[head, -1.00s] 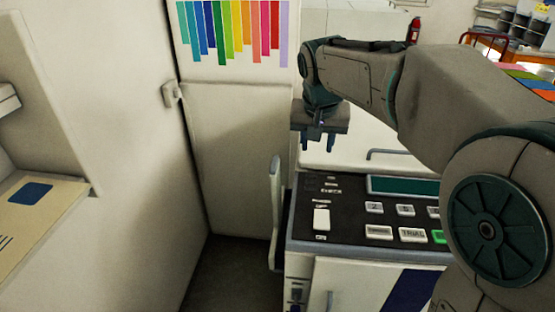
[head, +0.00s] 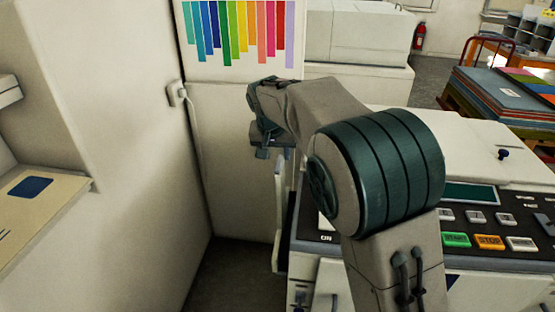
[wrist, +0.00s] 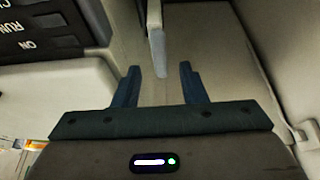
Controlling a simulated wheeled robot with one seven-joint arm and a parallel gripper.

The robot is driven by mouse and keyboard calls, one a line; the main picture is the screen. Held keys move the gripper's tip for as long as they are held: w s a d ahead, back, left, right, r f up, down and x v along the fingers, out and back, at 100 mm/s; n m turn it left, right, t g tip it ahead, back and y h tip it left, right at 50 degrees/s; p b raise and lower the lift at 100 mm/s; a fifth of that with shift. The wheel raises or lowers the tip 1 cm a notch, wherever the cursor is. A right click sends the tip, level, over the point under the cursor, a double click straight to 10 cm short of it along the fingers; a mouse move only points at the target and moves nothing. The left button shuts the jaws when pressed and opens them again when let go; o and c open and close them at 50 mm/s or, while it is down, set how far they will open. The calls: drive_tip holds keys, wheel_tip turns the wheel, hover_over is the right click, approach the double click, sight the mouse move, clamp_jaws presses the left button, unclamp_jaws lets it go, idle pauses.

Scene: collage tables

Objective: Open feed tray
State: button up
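The feed tray appears as an upright pale panel (head: 279,220) folded against the left side of the printing machine (head: 470,285). In the wrist view the panel's narrow edge (wrist: 157,42) lies beyond the fingertips, roughly in line with the gap between them. My gripper (head: 262,153) is above the panel's top, slightly to its left in the head view, pointing down. In the wrist view my gripper (wrist: 160,74) is open, with two dark fingers apart and nothing between them. My arm hides part of the machine's control panel (head: 485,228).
A pale wall (head: 130,200) with a switch box (head: 177,92) stands at the left. A floor gap (head: 235,275) lies between wall and machine. A beige board (head: 40,205) juts in at far left. A cart (head: 500,95) stands at the back right.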

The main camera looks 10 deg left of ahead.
sight(278, 163)
drive_tip(key=shift+x, duration=1.65)
